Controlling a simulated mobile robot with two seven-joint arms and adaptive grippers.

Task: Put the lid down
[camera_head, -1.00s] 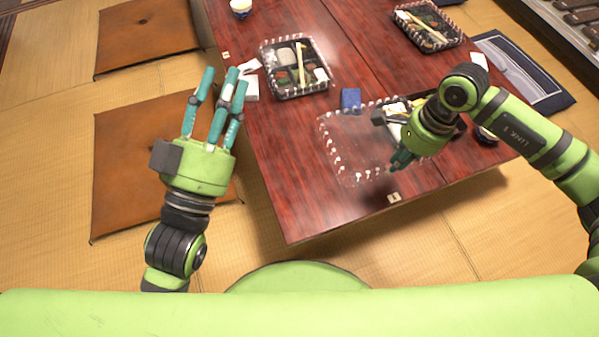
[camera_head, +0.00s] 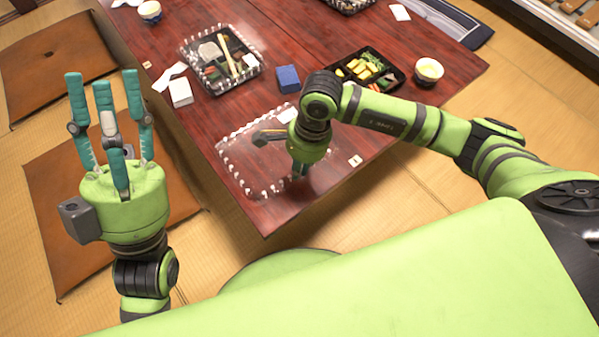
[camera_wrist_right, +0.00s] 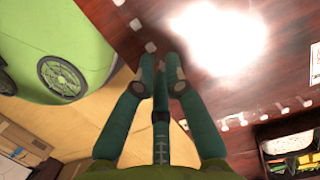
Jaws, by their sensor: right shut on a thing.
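The clear lid (camera_head: 240,168) with a beaded rim is in the head view over the near left part of the table, left of and in front of an uncovered black lunch box (camera_head: 388,84). I cannot tell whether it touches the tabletop. My right gripper (camera_head: 300,172) is shut on its right side, its fingers partly hidden by the wrist. In the right wrist view the fingers (camera_wrist_right: 162,68) are close together at the lid's beaded edge (camera_wrist_right: 237,120). My left gripper (camera_head: 104,84) is open and empty, fingers up, left of the table.
A covered lunch box (camera_head: 215,83), a blue box (camera_head: 288,78) and a white box (camera_head: 181,92) stand behind the lid. A bowl (camera_head: 428,71) stands right of the uncovered box. Brown cushions (camera_head: 60,165) lie left of the table (camera_head: 330,28).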

